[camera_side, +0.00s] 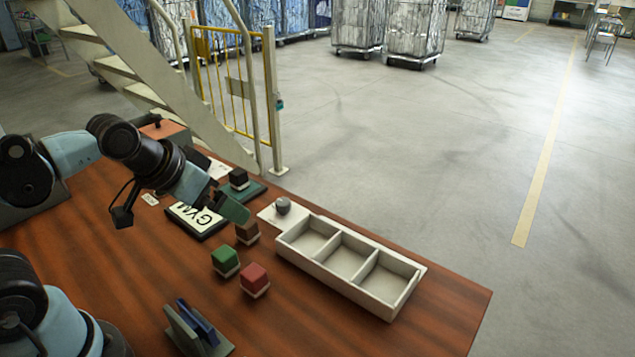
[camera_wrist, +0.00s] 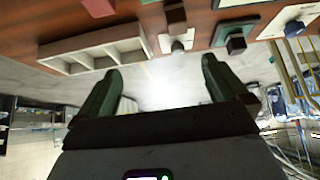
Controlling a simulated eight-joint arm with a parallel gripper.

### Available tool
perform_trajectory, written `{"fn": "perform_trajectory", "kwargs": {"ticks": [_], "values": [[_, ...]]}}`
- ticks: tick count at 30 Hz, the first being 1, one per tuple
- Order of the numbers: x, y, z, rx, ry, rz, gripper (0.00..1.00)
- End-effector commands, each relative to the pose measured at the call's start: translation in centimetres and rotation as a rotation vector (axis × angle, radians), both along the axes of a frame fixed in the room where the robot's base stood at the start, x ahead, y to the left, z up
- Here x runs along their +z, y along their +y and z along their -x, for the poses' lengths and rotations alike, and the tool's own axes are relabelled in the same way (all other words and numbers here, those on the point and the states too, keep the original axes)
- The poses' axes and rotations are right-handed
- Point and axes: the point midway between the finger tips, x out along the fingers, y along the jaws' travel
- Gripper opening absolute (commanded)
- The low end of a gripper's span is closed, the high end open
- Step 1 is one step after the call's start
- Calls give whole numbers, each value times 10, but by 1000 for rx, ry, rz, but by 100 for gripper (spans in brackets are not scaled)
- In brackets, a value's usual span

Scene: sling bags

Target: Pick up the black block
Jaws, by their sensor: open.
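The black block (camera_side: 238,178) sits on a dark green mat (camera_side: 256,192) near the back edge of the wooden table. The block also shows in the wrist view (camera_wrist: 236,45), at the upper right, on its mat (camera_wrist: 222,33). My gripper (camera_side: 234,210) reaches over the table, in front of the block in the side view and apart from it. In the wrist view its two green fingers (camera_wrist: 160,72) are spread apart with nothing between them.
A brown block (camera_side: 246,232) stands near my gripper. Green (camera_side: 225,260) and red (camera_side: 254,279) blocks stand nearer the camera. A GYM sign (camera_side: 205,219) lies left. Stair railings (camera_side: 271,95) rise behind.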

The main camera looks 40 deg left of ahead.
Motion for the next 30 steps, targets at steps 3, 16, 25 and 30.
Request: {"fn": "perform_trajectory", "kwargs": {"ticks": [3, 16, 25, 30], "values": [[0, 0, 0, 1, 1, 1, 100], [0, 0, 0, 2, 1, 0, 92], [0, 0, 0, 2, 1, 1, 68], [0, 1, -1, 2, 0, 3, 68]]}}
